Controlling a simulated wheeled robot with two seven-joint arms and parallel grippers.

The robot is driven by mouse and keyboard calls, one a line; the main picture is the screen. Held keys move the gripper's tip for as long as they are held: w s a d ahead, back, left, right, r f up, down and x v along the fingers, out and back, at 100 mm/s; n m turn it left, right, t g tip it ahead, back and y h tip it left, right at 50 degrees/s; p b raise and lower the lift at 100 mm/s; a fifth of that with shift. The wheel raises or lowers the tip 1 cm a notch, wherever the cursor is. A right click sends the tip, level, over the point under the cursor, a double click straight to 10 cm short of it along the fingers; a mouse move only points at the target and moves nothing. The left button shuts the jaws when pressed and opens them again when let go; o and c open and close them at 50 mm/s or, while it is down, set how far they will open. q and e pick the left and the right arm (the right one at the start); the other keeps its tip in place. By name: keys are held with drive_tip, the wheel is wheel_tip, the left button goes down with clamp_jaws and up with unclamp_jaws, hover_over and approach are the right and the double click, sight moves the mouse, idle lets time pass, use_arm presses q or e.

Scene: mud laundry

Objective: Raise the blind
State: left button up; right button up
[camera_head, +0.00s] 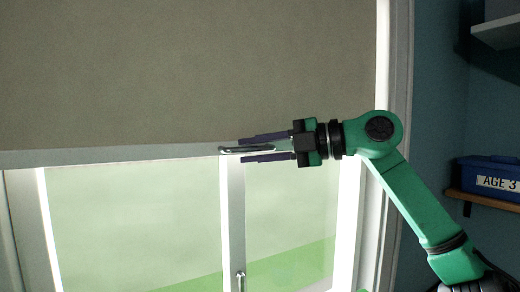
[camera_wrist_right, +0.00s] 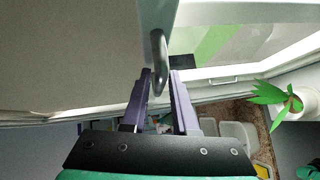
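The grey-brown blind (camera_head: 190,70) covers the upper part of the window. Its pale bottom bar (camera_head: 100,155) hangs about halfway down the view. A metal loop handle (camera_head: 228,151) sits at the bar, and it also shows in the right wrist view (camera_wrist_right: 158,60). My right gripper (camera_head: 240,150) reaches in from the right at the handle. Its two purple fingers are apart, one above and one below the handle in the head view. In the wrist view (camera_wrist_right: 161,73) the handle lies at the fingertips, nearer the left one; I cannot tell whether they touch. My left gripper is out of view.
Window glass with a white frame (camera_head: 232,215) shows below the blind, with a small window handle (camera_head: 240,281). A blue box (camera_head: 485,178) stands on a shelf at right. The wrist view shows a potted plant (camera_wrist_right: 287,105) and containers (camera_wrist_right: 237,135) below.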

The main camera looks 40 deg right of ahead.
drive_tip(key=shift+s+d, duration=0.1)
drive_tip(key=shift+s, duration=0.1)
drive_tip(key=b+v, duration=0.5)
drive_tip(key=v, duration=0.9)
drive_tip(key=shift+b, duration=0.4)
